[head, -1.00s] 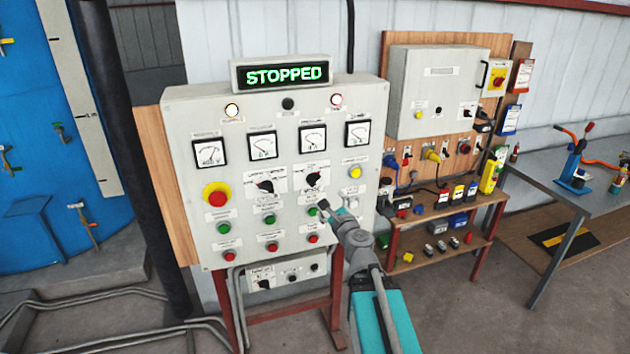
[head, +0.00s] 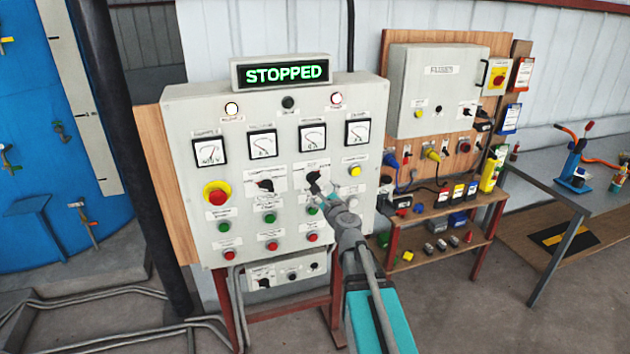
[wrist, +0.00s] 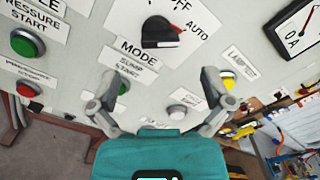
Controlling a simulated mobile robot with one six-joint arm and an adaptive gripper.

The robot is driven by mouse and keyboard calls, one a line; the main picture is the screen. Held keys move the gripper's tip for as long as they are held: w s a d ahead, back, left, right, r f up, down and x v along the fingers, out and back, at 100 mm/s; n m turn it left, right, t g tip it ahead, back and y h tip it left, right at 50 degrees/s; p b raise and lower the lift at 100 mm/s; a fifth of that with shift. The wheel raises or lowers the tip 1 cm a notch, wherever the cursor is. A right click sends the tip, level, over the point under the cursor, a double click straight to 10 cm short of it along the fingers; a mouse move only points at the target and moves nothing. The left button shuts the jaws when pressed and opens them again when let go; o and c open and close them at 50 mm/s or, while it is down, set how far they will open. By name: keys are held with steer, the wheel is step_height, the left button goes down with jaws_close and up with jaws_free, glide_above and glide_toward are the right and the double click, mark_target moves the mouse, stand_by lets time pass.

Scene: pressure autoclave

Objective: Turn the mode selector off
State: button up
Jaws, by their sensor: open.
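The mode selector (wrist: 162,33) is a black rotary knob with a red mark on its right end. It sits above the MODE label in the wrist view, and its red end points towards the AUTO label (wrist: 197,32). The OFF label (wrist: 180,4) is partly cut off at the top edge.
A similar selector (head: 265,184) is just left. Green and red buttons fill the panel below, with a green button (wrist: 122,84) near my left finger. A red emergency stop (head: 217,196) is farther left. A STOPPED display (head: 287,74) tops the panel.

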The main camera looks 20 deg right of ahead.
mark_target(315, 181)
steer(key=w, duration=0.7)
steer(key=shift+w, duration=0.2)
steer(key=c, duration=1.1)
steer(key=shift+n, duration=0.4)
steer(key=n, duration=0.4)
steer(key=shift+w, duration=0.1)
steer(key=n, duration=0.5)
steer(key=shift+a, duration=0.15)
